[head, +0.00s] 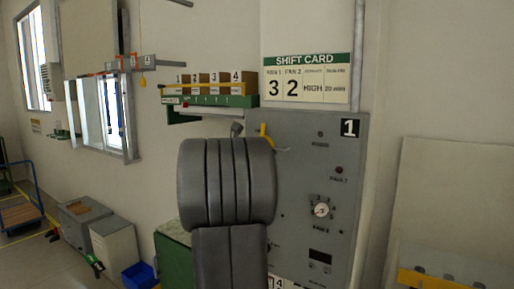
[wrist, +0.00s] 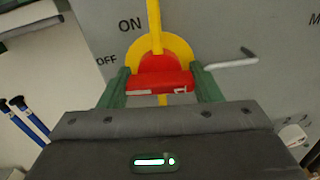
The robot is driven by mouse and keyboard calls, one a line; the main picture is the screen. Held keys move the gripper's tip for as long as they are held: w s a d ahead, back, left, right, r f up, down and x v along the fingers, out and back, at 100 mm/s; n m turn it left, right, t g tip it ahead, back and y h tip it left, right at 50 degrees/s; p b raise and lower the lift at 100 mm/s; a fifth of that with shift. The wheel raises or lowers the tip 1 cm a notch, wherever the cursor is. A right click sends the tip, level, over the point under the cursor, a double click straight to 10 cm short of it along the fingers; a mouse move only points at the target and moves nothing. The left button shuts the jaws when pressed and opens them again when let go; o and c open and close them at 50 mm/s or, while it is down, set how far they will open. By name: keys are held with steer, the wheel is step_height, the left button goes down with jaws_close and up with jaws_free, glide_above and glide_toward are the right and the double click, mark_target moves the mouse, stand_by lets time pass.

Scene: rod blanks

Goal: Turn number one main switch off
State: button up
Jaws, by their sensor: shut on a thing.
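The main switch shows in the wrist view as a yellow disc (wrist: 180,50) with a red handle (wrist: 158,83) on a grey panel. A yellow bar (wrist: 154,22) runs up from it. Black ON and OFF labels are to its left. My gripper (wrist: 162,86) has its green fingers on both sides of the red handle and is shut on it. I cannot tell which label the handle points to. In the head view, the cabinet marked 1 (head: 348,128) stands behind my arm, which hides most of the switch; a yellow piece (head: 263,131) shows above it.
A bent metal lever (wrist: 232,64) with a pale end sticks out right of the switch. The cabinet carries lamps and a dial (head: 321,209). A shift card (head: 306,78) hangs above, and a rack of numbered boxes (head: 209,88) is at upper left.

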steer(key=shift+f+n, duration=0.1)
steer(key=shift+n, duration=0.5)
steer(key=o, duration=1.2)
steer(key=shift+c, duration=0.2)
steer(key=shift+o, duration=1.1)
steer(key=shift+w+a, duration=0.15)
steer(key=shift+a, duration=0.05)
steer(key=shift+d, duration=0.1)
steer(key=shift+f, duration=0.1)
